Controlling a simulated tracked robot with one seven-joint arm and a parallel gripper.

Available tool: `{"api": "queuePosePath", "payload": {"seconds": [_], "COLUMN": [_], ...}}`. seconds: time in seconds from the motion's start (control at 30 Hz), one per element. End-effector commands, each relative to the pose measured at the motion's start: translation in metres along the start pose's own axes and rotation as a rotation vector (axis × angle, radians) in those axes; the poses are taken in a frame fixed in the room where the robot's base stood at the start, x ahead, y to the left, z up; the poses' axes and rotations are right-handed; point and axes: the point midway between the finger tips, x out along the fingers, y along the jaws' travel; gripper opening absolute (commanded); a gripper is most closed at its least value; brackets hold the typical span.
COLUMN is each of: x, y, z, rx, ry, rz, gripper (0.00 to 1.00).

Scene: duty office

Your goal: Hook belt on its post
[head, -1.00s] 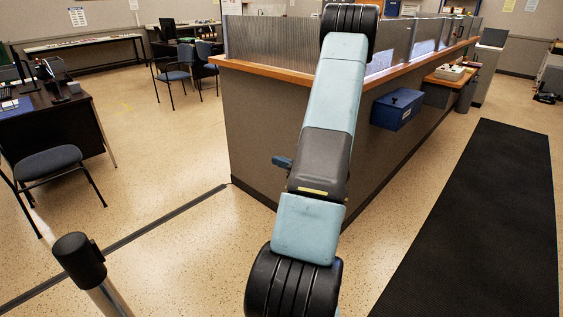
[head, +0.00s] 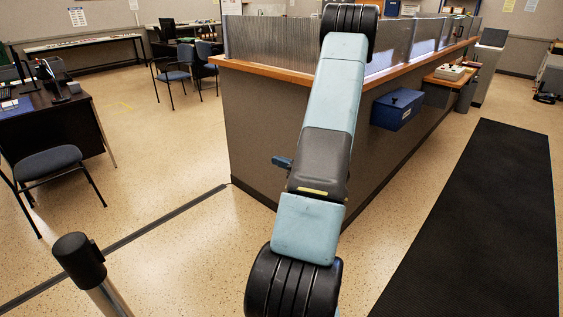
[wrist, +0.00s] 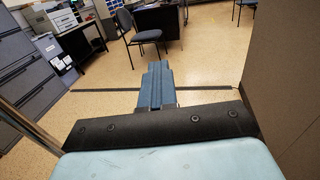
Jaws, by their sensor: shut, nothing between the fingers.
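A post (head: 80,260) with a black cylindrical head and a metallic shaft stands at the lower left of the head view. A small black block sits on the right side of its head. I cannot make out a belt in either view. My gripper shows in the wrist view (wrist: 157,68) as two blue fingers pressed together with nothing between them. In the head view its tip (head: 282,162) sticks out left from behind my arm, before the counter's grey side and well to the right of the post.
A grey counter (head: 250,130) with a wooden ledge stands close behind my arm. A blue box (head: 397,108) hangs on its side. A chair (head: 50,162) and dark desk (head: 55,122) are at left. A dark floor strip (head: 150,235) crosses open floor. A black mat (head: 480,220) lies at right.

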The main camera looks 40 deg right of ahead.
Motion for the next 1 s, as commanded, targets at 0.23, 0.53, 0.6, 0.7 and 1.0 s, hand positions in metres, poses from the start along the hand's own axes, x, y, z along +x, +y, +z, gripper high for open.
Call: {"api": "queuePosePath", "payload": {"seconds": [0.23,0.53,0.6,0.7,1.0], "x": [0.000,0.000,-0.003,-0.012,-0.067], "y": [0.000,0.000,0.000,-0.001,-0.001], "z": [0.000,0.000,0.000,0.000,-0.001], "rx": [0.000,0.000,0.000,0.000,0.000], "ry": [0.000,0.000,0.000,0.001,0.001], "rz": [0.000,0.000,0.000,-0.002,-0.003], "gripper": [0.23,0.28,0.28,0.28,0.28]}}
